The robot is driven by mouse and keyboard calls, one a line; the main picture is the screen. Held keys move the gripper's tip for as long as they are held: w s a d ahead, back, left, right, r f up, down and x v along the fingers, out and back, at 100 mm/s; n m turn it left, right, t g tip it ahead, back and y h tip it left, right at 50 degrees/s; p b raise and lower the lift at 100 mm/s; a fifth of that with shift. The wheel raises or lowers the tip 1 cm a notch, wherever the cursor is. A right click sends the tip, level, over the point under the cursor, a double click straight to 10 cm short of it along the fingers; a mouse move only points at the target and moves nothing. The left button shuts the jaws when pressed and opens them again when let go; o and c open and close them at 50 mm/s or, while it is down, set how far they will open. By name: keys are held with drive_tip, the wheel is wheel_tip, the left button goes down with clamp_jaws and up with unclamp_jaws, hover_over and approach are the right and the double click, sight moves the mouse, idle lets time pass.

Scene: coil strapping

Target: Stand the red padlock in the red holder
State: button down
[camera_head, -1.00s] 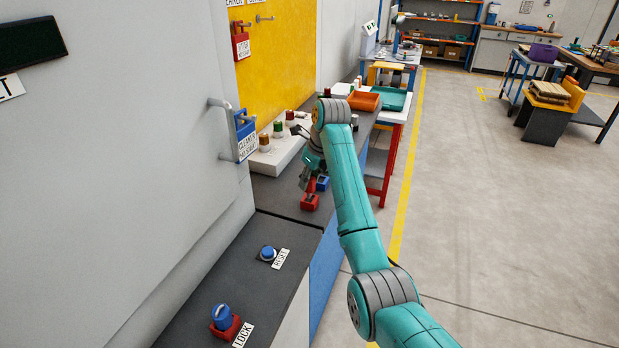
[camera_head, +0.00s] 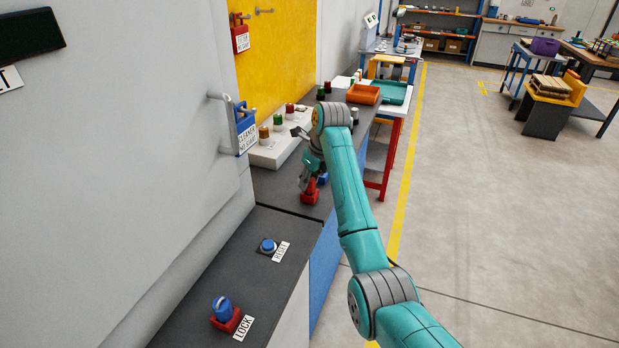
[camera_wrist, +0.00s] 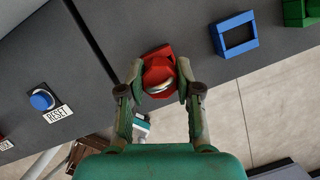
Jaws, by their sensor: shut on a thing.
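The red padlock (camera_wrist: 158,76) is between the fingers of my gripper (camera_wrist: 158,92), which is shut on it; a metal shackle edge shows in the wrist view. In the head view, the padlock (camera_head: 311,184) is directly above or in the red holder (camera_head: 309,198) on the dark bench. In the wrist view the red holder (camera_wrist: 157,52) shows just beyond the padlock, overlapping it. I cannot tell whether the padlock is seated. My gripper (camera_head: 310,178) is partly hidden by my arm in the head view.
A blue holder (camera_wrist: 236,34) and a green holder (camera_wrist: 301,12) stand to the right in the wrist view. A blue RESET button (camera_wrist: 42,100) is at left. A white block with coloured knobs (camera_head: 275,152) lies behind my gripper. The bench edge drops to the floor.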

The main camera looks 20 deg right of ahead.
drive_tip(key=shift+f, duration=0.25)
drive_tip(key=c, duration=0.7)
unclamp_jaws()
